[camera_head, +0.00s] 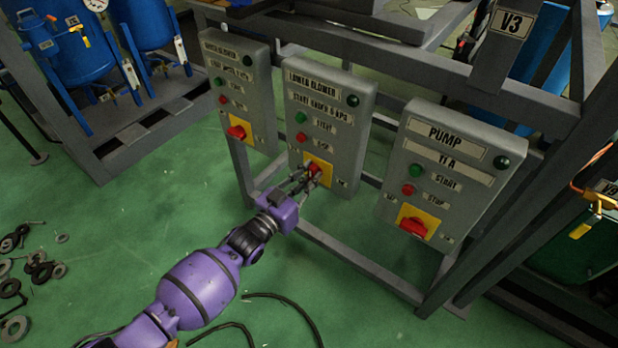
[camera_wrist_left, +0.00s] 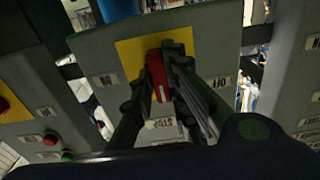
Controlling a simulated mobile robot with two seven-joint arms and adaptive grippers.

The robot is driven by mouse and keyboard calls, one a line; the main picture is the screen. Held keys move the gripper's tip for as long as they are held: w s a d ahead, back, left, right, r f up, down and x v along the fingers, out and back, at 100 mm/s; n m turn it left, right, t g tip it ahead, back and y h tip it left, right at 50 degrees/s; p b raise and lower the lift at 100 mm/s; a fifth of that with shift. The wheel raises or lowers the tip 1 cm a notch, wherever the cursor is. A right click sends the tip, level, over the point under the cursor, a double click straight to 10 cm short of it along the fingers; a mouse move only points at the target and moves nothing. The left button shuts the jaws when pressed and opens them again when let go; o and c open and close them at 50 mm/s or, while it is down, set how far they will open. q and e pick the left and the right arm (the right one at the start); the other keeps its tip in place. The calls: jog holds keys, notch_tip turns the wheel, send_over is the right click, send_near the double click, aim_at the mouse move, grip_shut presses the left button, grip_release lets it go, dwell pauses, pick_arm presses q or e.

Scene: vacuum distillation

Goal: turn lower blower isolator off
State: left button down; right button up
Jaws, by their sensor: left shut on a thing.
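The middle grey panel (camera_head: 330,92), labelled for the lower blower, carries a red rotary isolator handle (camera_head: 314,169) on a yellow plate (camera_head: 321,173) near its bottom. My left gripper (camera_head: 311,174) is at this handle, its fingers partly covering it. In the left wrist view the red handle (camera_wrist_left: 157,77) sits between the dark fingers of my left gripper (camera_wrist_left: 160,80), which are shut on it. There the handle stands close to upright in the picture, on its yellow plate (camera_wrist_left: 130,55), with small labels either side. My right gripper is not in view.
A similar panel (camera_head: 233,70) stands to the left and a pump panel (camera_head: 430,165) to the right, each with a red handle. Grey frame beams (camera_head: 365,262) run around the panels. Loose rings (camera_head: 40,268) lie on the green floor at left.

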pick_arm(q)
jog(key=c, duration=1.7)
grip_release()
jog(key=shift+s+a, duration=0.1)
jog(key=shift+s, duration=0.05)
jog(key=v, duration=1.1)
jog(key=shift+s+a, duration=0.15)
jog(key=shift+s, duration=0.1)
